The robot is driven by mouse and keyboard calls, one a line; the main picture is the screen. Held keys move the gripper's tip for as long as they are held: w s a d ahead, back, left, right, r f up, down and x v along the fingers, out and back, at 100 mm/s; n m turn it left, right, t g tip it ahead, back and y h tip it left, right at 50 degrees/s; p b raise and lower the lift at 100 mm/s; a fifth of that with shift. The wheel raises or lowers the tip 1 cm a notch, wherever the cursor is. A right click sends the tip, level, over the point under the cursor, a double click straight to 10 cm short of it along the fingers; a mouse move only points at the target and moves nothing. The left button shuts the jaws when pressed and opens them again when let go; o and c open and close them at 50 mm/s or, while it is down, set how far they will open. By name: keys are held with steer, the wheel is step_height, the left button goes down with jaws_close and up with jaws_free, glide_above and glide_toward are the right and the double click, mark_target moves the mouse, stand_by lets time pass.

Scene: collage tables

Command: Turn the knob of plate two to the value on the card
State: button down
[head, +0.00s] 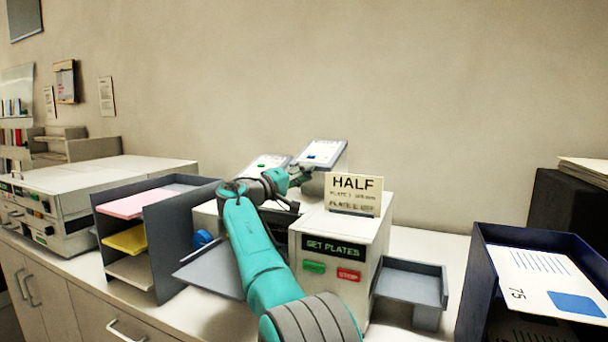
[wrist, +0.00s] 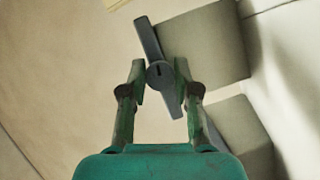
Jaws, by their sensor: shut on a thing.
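The card (head: 353,195) stands on top of the pale machine (head: 334,240) and reads HALF in large letters. Two smaller lines below begin with PLATE, but their ends are too small to read surely. In the wrist view a grey bar-shaped knob (wrist: 161,74) with a round hub and dark mark lies tilted, upper left to lower right. My gripper (wrist: 160,80) has its fingers on either side of it and is shut on it. In the head view my gripper (head: 300,179) is behind the machine's top, the knob hidden. Which plate it belongs to cannot be told.
The machine's front has a SET PLATES display (head: 333,247), a green button (head: 314,267) and a red STOP button (head: 348,274). Two tilted panels (head: 322,152) rise behind. A grey paper rack (head: 172,245) stands left, a dark blue tray (head: 486,262) right.

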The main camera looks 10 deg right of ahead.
stand_by(0.4)
steer(key=c, duration=0.8)
jaws_free()
steer(key=shift+c, duration=0.2)
steer(key=v, duration=1.2)
steer(key=shift+f, duration=0.15)
